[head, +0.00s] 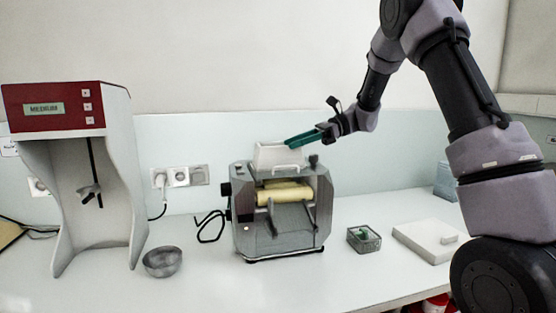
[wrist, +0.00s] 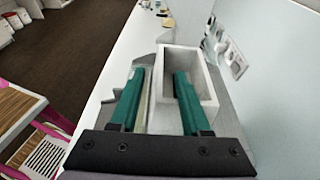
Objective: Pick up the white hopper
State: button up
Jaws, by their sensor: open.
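The white hopper (head: 273,157) is an open-topped box on top of the grey roller mill (head: 243,215), above its pale yellow rollers. In the wrist view the hopper (wrist: 181,53) is seen from above, its inside empty. My gripper (head: 292,142) reaches in from the right at the hopper's top edge, its green fingers apart. In the wrist view the gripper (wrist: 155,75) has one hopper wall between its fingers. The left finger is outside that wall and the right one is over or inside the opening. I cannot tell how deep the fingers reach, or whether they touch it.
A red-topped machine (head: 55,108) and a grey bowl (head: 162,262) stand at the left. A small clear box with something green (head: 364,238) and a white flat box (head: 428,241) lie to the right. Wall sockets (head: 180,177) are behind. The front counter is mostly clear.

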aim_at(281, 147)
jog(key=x, duration=0.4)
jog(key=shift+s+a+f, duration=0.1)
jog(key=shift+s+a, duration=0.05)
jog(key=shift+a, duration=0.2)
grip_shut()
dwell(1.1)
